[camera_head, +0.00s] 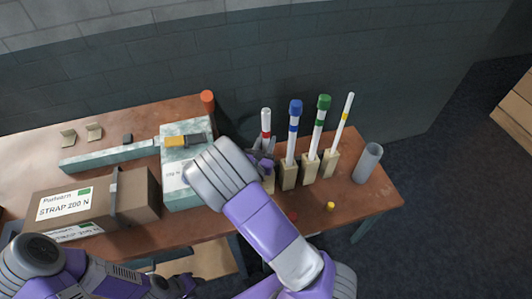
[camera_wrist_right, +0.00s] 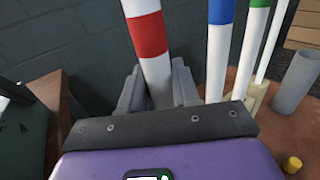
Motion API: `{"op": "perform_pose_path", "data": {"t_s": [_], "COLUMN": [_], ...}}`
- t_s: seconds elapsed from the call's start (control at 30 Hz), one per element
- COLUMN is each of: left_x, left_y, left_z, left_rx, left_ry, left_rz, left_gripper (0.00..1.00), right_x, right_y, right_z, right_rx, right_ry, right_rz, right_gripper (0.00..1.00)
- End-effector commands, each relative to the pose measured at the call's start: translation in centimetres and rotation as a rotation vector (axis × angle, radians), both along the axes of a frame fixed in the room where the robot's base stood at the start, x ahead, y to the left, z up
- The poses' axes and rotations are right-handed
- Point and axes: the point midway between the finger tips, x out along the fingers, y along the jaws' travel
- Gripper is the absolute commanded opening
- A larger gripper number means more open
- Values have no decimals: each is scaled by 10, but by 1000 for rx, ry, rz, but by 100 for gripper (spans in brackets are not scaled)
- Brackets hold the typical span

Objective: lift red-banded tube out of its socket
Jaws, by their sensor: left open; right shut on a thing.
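The red-banded tube (camera_head: 266,118) is white, uncapped and nearly upright at the left end of a row of tubes. My right gripper (camera_head: 264,158) is shut on it below the red band. In the right wrist view the tube (camera_wrist_right: 148,35) stands between the two grey fingers (camera_wrist_right: 158,88). A pale wooden socket block (camera_head: 268,184) shows partly under the gripper. The tube's lower end is hidden, so I cannot tell how deep it sits. My left gripper (camera_head: 182,287) is low at the bottom edge, away from the tubes, and open.
A grey cylinder (camera_head: 368,162) stands beyond. Small red (camera_head: 293,216) and yellow (camera_head: 330,206) caps lie in front. Boxes (camera_head: 95,201) fill the left.

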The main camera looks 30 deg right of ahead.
Motion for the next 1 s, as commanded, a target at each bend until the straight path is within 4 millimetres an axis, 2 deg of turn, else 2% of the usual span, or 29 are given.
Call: {"op": "perform_pose_path", "data": {"t_s": [0.17, 0.37, 0.8, 1.0], "left_x": [0, 0, 0, 0], "left_y": [0, 0, 0, 0], "left_z": [2, 13, 48, 60], "left_rx": [0, 0, 0, 0], "left_ry": [0, 0, 0, 0], "left_rz": [0, 0, 0, 0], "left_gripper": [43, 43, 43, 43], "right_x": [0, 0, 0, 0], "right_y": [0, 0, 0, 0], "right_z": [5, 29, 115, 148], "right_rx": [1, 2, 3, 3], "right_ry": [-1, -4, -4, -4], "right_rz": [0, 0, 0, 1], "right_gripper": [0, 0, 0, 0]}}
